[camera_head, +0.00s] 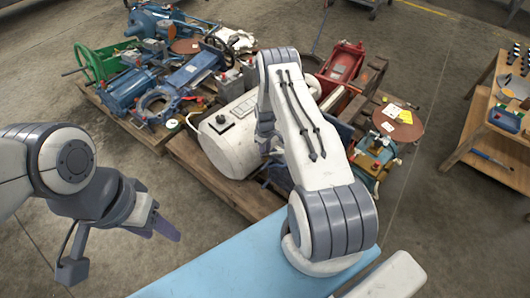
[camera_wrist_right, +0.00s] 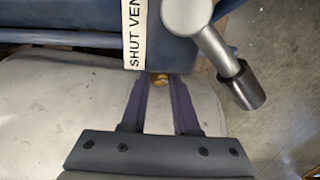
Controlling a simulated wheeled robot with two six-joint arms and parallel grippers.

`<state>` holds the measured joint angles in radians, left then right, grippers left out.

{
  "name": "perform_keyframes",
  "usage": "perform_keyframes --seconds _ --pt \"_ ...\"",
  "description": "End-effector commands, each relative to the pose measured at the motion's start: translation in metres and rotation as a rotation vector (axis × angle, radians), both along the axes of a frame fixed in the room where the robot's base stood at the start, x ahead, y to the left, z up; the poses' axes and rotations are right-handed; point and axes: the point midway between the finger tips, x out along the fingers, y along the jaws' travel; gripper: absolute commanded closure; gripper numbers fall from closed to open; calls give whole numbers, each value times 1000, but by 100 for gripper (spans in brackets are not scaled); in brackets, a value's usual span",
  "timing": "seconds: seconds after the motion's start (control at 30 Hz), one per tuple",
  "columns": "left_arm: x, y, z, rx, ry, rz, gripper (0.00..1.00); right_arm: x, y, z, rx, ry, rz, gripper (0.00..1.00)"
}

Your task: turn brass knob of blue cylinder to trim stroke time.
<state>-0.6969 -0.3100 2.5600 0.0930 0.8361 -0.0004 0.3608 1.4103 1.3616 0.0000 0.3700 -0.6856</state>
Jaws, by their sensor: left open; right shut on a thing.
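In the right wrist view the blue cylinder (camera_wrist_right: 60,57) lies across the top, with a white label strip reading "SHUT VEN", cut off by the frame. Its small brass knob (camera_wrist_right: 160,79) sits at the lower edge, below the strip. My right gripper (camera_wrist_right: 159,84) is shut on the knob, one dark finger on each side. In the head view the right arm hides the knob and most of the blue cylinder. My left gripper (camera_head: 122,255) is open and empty at the lower left, away from the pallets.
A grey lever with a black end (camera_wrist_right: 243,88) stands close to the right gripper's right finger. A white tank (camera_head: 228,138) lies on the wooden pallet (camera_head: 215,180). Several blue, green and red machine parts crowd around it. A wooden bench (camera_head: 490,150) stands at right.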

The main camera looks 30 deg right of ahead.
Motion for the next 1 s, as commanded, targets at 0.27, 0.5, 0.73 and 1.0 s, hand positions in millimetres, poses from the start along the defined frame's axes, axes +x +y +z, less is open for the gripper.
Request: perform_keyframes --seconds 0.27,0.5,0.73,1.0 --pt "0 0 -1 0 0 0 48 0 0 1 0 0 54 100" --pt "0 0 -1 0 0 0 48 0 0 0 0 -1 53 41" --pt "0 0 -1 0 0 0 48 0 0 0 0 0 51 41" --pt "0 0 7 0 0 0 48 1 0 28 -1 -3 51 41"
